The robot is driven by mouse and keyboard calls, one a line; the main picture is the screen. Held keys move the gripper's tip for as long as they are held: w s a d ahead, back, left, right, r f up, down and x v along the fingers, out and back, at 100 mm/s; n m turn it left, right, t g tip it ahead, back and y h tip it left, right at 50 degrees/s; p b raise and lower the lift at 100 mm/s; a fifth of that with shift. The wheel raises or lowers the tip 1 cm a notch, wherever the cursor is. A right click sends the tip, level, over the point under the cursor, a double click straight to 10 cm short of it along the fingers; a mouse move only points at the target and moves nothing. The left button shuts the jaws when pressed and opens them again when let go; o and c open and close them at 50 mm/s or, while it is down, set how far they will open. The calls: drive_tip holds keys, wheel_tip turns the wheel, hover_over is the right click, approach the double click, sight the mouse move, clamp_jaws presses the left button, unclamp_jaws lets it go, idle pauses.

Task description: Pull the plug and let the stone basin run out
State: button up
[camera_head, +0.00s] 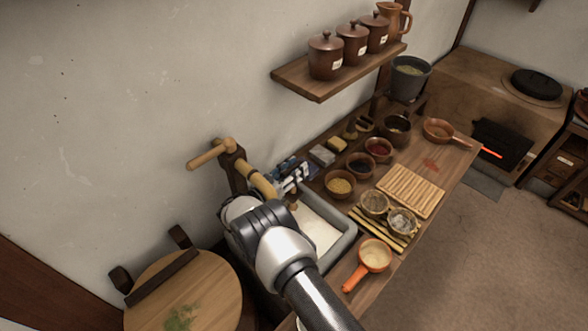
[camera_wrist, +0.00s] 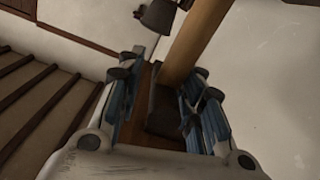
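The grey stone basin (camera_head: 347,243) is set in the counter, with pale, whitish contents or floor (camera_head: 320,232) showing. My arm covers its left and near parts. My gripper (camera_head: 297,180) is over the basin's far end, right beside the wooden spout (camera_head: 262,186). In the wrist view my gripper (camera_wrist: 160,105) has its blue-padded fingers wide apart. A dark block (camera_wrist: 163,112) and the wooden spout (camera_wrist: 190,45) show in the gap between them; I cannot tell whether the fingers touch either. I cannot make out a plug.
A wooden tap handle (camera_head: 210,153) juts from the wall post. Bowls, a slatted board (camera_head: 410,190) and an orange-handled pan (camera_head: 373,257) crowd the counter at right. A shelf of jars (camera_head: 330,80) hangs above. A round wooden lid (camera_head: 190,290) is at lower left.

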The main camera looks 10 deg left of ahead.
drive_tip(key=shift+o, duration=0.2)
drive_tip(key=shift+w+a+r, duration=0.1)
drive_tip(key=shift+a+r, duration=0.05)
drive_tip(key=shift+r, duration=0.1)
drive_tip(key=shift+a, duration=0.1)
drive_tip(key=v, duration=1.1)
drive_tip(key=shift+s+a, duration=0.1)
drive_tip(key=shift+s, duration=0.4)
